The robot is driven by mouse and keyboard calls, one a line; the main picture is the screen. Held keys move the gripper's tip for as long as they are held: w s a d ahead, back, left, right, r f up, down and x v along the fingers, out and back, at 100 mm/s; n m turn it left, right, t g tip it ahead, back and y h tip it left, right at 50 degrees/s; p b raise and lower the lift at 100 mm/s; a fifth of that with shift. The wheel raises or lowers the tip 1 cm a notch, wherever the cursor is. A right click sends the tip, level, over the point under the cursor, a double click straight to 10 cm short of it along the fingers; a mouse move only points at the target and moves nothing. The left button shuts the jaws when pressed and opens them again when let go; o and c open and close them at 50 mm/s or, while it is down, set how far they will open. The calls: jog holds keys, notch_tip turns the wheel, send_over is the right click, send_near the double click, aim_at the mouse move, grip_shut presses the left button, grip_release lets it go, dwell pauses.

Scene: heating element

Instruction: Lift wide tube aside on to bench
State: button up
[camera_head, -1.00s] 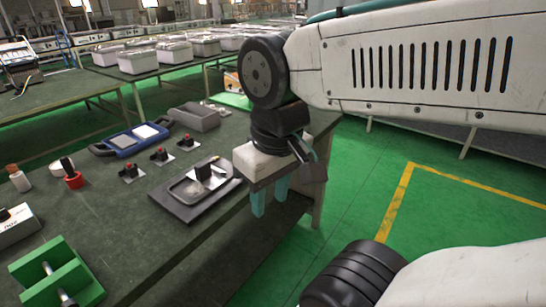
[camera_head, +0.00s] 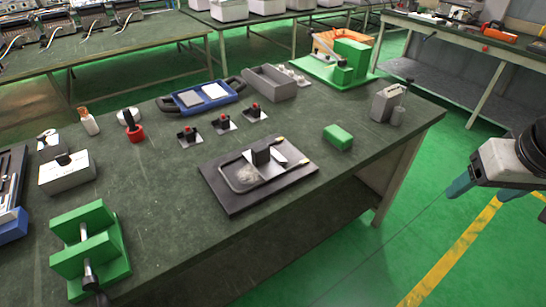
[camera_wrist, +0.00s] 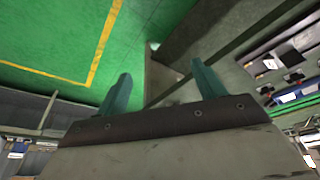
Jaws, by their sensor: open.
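My gripper (camera_head: 484,190) is at the right edge of the head view, off the bench end and over the green floor. Its two teal fingers are apart with nothing between them, as the wrist view also shows (camera_wrist: 160,88). I cannot surely tell which thing is the wide tube. A short grey cylinder (camera_head: 397,117) stands beside a grey block (camera_head: 384,103) near the right end of the dark green bench (camera_head: 345,185). My gripper is well apart from both.
A dark tray (camera_head: 236,192) holding a black block lies mid-bench. A green block (camera_head: 339,137) is right of it. A green vise (camera_head: 90,245) stands front left, a green fixture (camera_head: 342,65) at the back right. Bare bench lies between the tray and the vise.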

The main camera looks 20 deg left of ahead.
jog(key=w+a+f+n+t+y, duration=0.1)
jog(key=w+a+f+n+t, duration=0.15)
jog(key=w+a, duration=0.6)
jog(key=n+t+y, duration=0.3)
jog(key=n+y, duration=0.1)
jog(key=y, duration=0.2)
send_near(257, 148)
jog(key=w+d, duration=0.6)
jog(key=d, duration=0.4)
jog(key=a+f+y, duration=0.1)
jog(key=a, duration=0.2)
jog(key=s+a+f+n+y, duration=0.1)
jog(key=a, duration=0.3)
jog(key=s+a+f+n+y, duration=0.1)
jog(key=a, duration=0.2)
jog(key=shift+a+f+y, duration=0.3)
jog(key=shift+f, duration=0.1)
jog(key=x, duration=0.7)
jog(key=shift+f, duration=0.35)
jog(key=c, duration=1.3)
